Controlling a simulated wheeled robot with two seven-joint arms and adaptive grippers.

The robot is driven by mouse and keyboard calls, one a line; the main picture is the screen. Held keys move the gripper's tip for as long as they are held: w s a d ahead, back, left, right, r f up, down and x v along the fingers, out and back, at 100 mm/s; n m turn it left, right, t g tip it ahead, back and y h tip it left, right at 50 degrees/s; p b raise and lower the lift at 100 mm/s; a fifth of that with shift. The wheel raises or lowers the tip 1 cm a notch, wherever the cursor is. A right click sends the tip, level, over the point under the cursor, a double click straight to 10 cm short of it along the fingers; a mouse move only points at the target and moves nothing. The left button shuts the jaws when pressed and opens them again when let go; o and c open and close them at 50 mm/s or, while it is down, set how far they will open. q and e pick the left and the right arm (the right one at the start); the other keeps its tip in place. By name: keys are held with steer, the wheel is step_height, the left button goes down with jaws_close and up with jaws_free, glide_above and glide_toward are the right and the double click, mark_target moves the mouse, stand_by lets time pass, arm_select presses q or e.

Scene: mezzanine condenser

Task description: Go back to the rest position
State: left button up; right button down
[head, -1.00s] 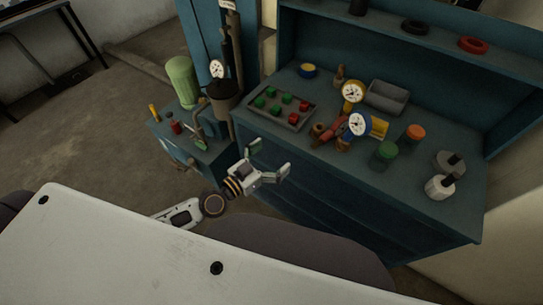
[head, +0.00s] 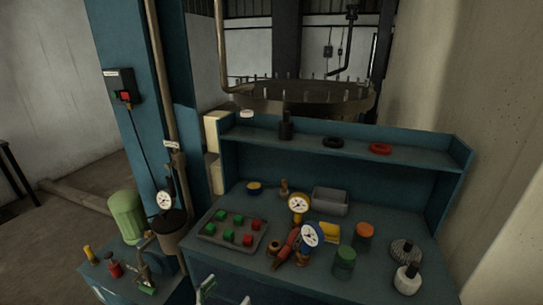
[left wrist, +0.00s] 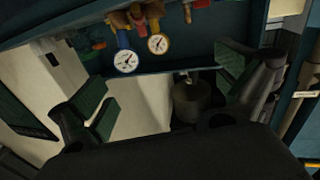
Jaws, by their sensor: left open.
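My left gripper (head: 224,294) shows only at the bottom edge of the head view, in front of the bench (head: 220,259). Its fingertips stand apart and the rest of it is cut off. In the left wrist view the two green-padded fingers of the left gripper (left wrist: 165,92) are spread wide, with nothing between the pads. My right gripper is in neither current view.
The bench holds a tray (head: 213,240) of green and red blocks, a yellow gauge (head: 299,204), a blue gauge (head: 311,235), a grey bin (head: 331,201) and several jars. A side cabinet with a green cylinder (head: 127,217) stands left. Floor shows at far left.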

arm_select(q)
steer(key=s+a+f+g+y, duration=0.2)
steer(key=a+f, duration=0.4)
steer(key=f, duration=0.5)
steer(key=s+a+f+g+y, duration=0.15)
steer(key=a+f, duration=0.35)
steer(key=f, duration=0.5)
steer(key=s+a+f+g+y, duration=0.25)
steer(key=a+f, duration=0.35)
steer(key=f, duration=0.5)
steer(key=s+a+f+n+g+y, duration=0.1)
steer(key=s+a+f+g+y, duration=0.35)
steer(key=s+a+f, duration=1.2)
steer(key=s+d+f+g, duration=0.2)
steer(key=s+f, duration=0.3)
steer(key=s, duration=0.3)
steer(key=s+d+f+g, duration=0.2)
steer(key=s+f, duration=0.4)
steer(key=s, duration=0.2)
steer(key=w+d+f+n+h, duration=0.1)
steer(key=w+d+n, duration=0.1)
steer(key=d, duration=1.2)
steer(key=shift+d+f, duration=0.4)
